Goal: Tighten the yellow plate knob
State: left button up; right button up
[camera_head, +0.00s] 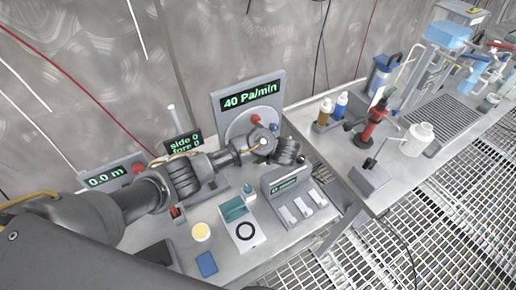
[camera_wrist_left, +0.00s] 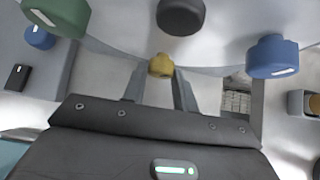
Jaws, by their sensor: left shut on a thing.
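The yellow plate knob (camera_wrist_left: 161,66) is in the left wrist view, at the lower edge of a pale round plate (camera_wrist_left: 125,43). My left gripper (camera_wrist_left: 160,76) has one finger on each side of this knob and is shut on it. In the head view the plate (camera_head: 240,121) stands under the "40 Pa/min" display (camera_head: 250,95). My left wrist covers its lower part there, and the yellow knob is hidden. Green (camera_wrist_left: 58,15), dark (camera_wrist_left: 180,15) and blue (camera_wrist_left: 268,57) knobs sit around the plate. My right gripper is not in view.
A teal and white device (camera_head: 238,222), yellow disc (camera_head: 201,232) and blue pad (camera_head: 207,264) lie in front.

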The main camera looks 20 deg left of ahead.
pick_arm(q)
jog(key=shift+w+r+m+g+y+p, duration=0.1)
jog(key=shift+r+m+g+y+p, duration=0.1)
jog(key=shift+m+g+y+p, duration=0.3)
jog(key=shift+d+f+g+y+p, duration=0.15)
jog(key=shift+g+y+p, duration=0.15)
jog(key=shift+p, duration=0.05)
jog(key=shift+w+f+m+g+y, duration=0.1)
jog(key=shift+f+m+g+y, duration=0.05)
jog(key=shift+m+g+y, duration=0.2)
jog(key=shift+d+f+m+g+y+b, duration=0.1)
jog(key=shift+m+g+y+b, duration=0.35)
jog(key=shift+y+b, duration=0.25)
jog(key=o, duration=1)
jog(key=shift+c, duration=0.2)
